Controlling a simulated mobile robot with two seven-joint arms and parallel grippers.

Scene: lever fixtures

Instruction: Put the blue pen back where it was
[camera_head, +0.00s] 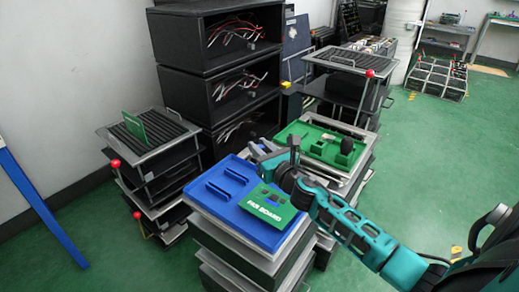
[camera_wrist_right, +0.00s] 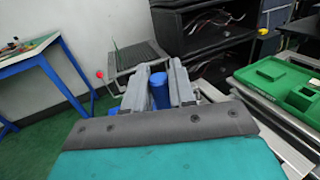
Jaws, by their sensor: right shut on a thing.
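My right gripper (camera_head: 270,152) is above the back right of the blue tray (camera_head: 218,205). In the right wrist view it (camera_wrist_right: 158,86) is shut on a blue, rod-like thing, the blue pen (camera_wrist_right: 158,92), held between the two grey fingers. I cannot make the pen out in the head view. The blue tray has raised bars and slots, and a green board marked "FAN BOARD" (camera_head: 270,207) on its right part. My left gripper is not in view.
A green tray (camera_head: 318,148) with dark and green parts stands behind my right gripper. A left rack (camera_head: 150,138) holds an upright green board and has red-knobbed levers (camera_head: 115,163). Black cabinets (camera_head: 225,75) with wires stand behind. Green floor is open at the right.

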